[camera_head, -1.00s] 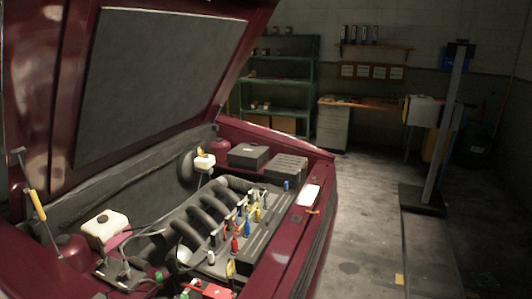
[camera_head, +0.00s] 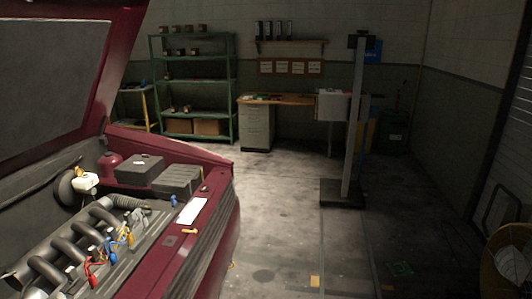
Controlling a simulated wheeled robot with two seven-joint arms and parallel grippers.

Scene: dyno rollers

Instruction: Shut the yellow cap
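A white reservoir (camera_head: 86,184) stands in the open engine bay at the left. A small yellow part (camera_head: 79,172), which looks like the yellow cap, shows at its top. It seems to stand up from the reservoir, but it is too small to tell exactly. Neither of my grippers is in view.
The maroon car (camera_head: 190,262) has its hood (camera_head: 105,90) raised at the left. A black box (camera_head: 140,168) sits beside the reservoir. A grey lift post (camera_head: 353,125) stands at the right centre. Green shelves (camera_head: 190,80) and a workbench (camera_head: 285,99) line the back. The floor (camera_head: 285,215) between is open.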

